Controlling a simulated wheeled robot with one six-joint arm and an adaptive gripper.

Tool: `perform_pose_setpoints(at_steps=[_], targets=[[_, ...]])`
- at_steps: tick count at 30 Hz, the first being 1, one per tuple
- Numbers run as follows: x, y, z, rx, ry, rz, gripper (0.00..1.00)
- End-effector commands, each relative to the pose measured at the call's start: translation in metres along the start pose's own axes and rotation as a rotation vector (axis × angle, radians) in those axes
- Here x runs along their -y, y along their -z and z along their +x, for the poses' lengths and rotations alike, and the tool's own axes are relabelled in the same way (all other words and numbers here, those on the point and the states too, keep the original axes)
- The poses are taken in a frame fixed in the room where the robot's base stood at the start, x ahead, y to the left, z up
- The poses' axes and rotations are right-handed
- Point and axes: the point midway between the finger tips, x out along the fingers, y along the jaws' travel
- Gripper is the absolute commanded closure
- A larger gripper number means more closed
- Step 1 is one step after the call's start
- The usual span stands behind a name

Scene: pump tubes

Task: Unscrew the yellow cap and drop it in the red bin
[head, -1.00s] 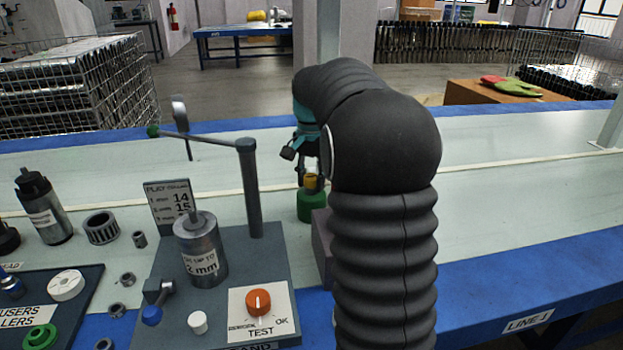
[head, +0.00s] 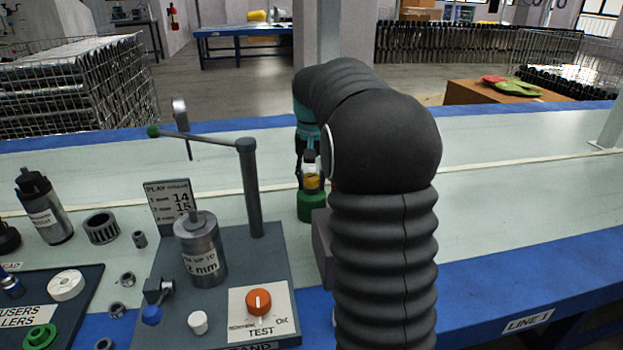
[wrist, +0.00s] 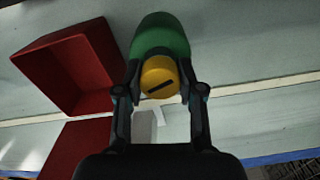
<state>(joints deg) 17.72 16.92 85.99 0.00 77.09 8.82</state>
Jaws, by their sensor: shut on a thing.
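The yellow cap (wrist: 158,76), with a dark slot across its face, sits at the green part (wrist: 160,38) in the wrist view. My gripper (wrist: 159,71) has one dark finger on each side of the cap and is shut on it. In the head view the yellow cap (head: 312,181) shows just above the green part (head: 311,207), partly covered by my gripper. Whether its thread is still engaged cannot be seen. The open red bin (wrist: 102,60) lies to the left of the cap in the wrist view. My arm may hide it in the head view.
A second red piece (wrist: 78,148) shows at lower left in the wrist view. A test stand with a metal cylinder (head: 200,250) and an upright post (head: 250,190) stands left of my arm. The pale bench beyond my arm is largely clear.

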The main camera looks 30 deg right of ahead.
Motion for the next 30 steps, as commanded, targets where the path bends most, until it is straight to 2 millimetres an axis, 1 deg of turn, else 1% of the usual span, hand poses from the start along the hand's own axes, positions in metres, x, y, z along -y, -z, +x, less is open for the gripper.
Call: perform_pose_setpoints(at_steps=[8,11,15,19,28,30], targets=[[-0.0002,-0.0001,-0.0001,0.000,-0.001,-0.011,1.00],[-0.0002,-0.0001,-0.0001,0.000,-0.001,-0.076,1.00],[-0.0001,-0.0001,-0.0001,0.000,-0.001,-0.214,1.00],[-0.0001,-0.0001,-0.0001,0.000,-0.001,-0.291,1.00],[-0.0001,0.0000,-0.0001,0.000,-0.001,-0.304,1.00],[-0.0001,0.0000,-0.0001,0.000,-0.001,-0.329,1.00]])
